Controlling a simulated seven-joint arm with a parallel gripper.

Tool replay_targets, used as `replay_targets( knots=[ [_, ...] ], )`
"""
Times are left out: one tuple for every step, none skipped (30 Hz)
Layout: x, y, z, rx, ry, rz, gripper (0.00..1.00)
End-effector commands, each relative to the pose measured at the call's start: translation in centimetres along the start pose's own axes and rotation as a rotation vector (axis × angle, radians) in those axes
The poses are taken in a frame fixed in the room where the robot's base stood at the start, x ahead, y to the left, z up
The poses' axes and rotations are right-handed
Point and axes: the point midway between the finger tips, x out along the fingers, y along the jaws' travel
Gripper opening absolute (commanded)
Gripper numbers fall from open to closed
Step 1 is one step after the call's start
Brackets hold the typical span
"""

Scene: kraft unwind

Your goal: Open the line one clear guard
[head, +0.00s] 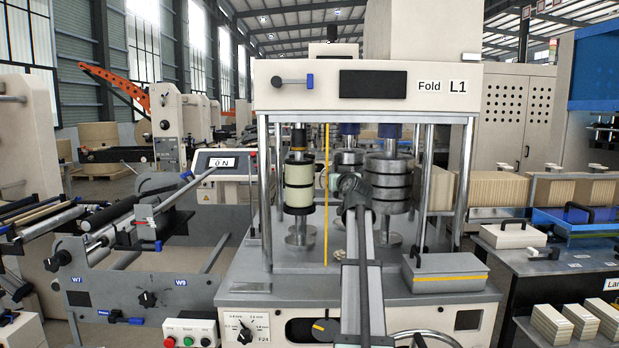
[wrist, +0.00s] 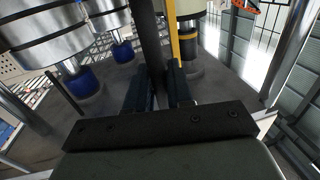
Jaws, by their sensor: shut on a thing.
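The line one machine, marked Fold L1 (head: 440,87), stands in the middle of the head view. A thin upright yellow strip (head: 327,215) runs down its front opening and looks like an edge of the clear guard; the clear panel itself is hard to see. My gripper (head: 349,187) is at the opening, just right of the strip. In the wrist view, my gripper (wrist: 157,75) is shut on a dark upright bar (wrist: 150,35), which looks like the guard's handle. The yellow strip (wrist: 172,35) runs beside that bar. My arm hides the bar in the head view.
Steel posts (head: 465,180) frame the opening. Inside are a cream-banded roller (head: 299,187) and stacked metal rollers (head: 388,185). A grey box with a yellow stripe (head: 445,275) sits on the deck at front right. A control screen (head: 225,161) stands at left.

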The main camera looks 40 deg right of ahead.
Motion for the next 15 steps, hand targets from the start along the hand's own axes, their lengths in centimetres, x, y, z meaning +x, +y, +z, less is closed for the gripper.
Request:
replay_targets(
  knots=[
    [-0.3,1.8,0.0,0.001,-0.001,0.004,0.00],
    [-0.5,2.5,0.0,0.000,-0.001,0.004,0.00],
    [-0.6,3.5,0.0,0.000,-0.001,0.003,0.00],
    [-0.8,4.2,0.0,0.000,-0.001,0.004,0.00],
    [-0.9,4.9,0.0,0.000,-0.001,0.004,0.00],
    [-1.1,5.7,0.0,0.000,-0.001,0.003,0.00],
    [-1.2,6.2,0.0,0.000,-0.002,0.003,0.00],
    [-1.3,6.8,0.1,-0.001,-0.002,0.003,0.00],
    [-1.4,7.3,0.0,0.000,-0.001,0.002,0.00],
    [-1.5,7.8,0.1,0.000,-0.001,0.002,0.00],
    [-1.6,8.2,0.1,-0.001,-0.001,0.002,0.00],
    [-1.6,8.6,0.1,0.000,-0.001,0.002,0.00],
    [-1.7,8.8,0.1,0.000,-0.001,0.001,0.00],
    [-1.8,9.1,0.1,0.000,-0.002,0.001,0.00],
    [-1.8,9.3,0.1,0.000,-0.002,0.000,0.00]
  ],
)
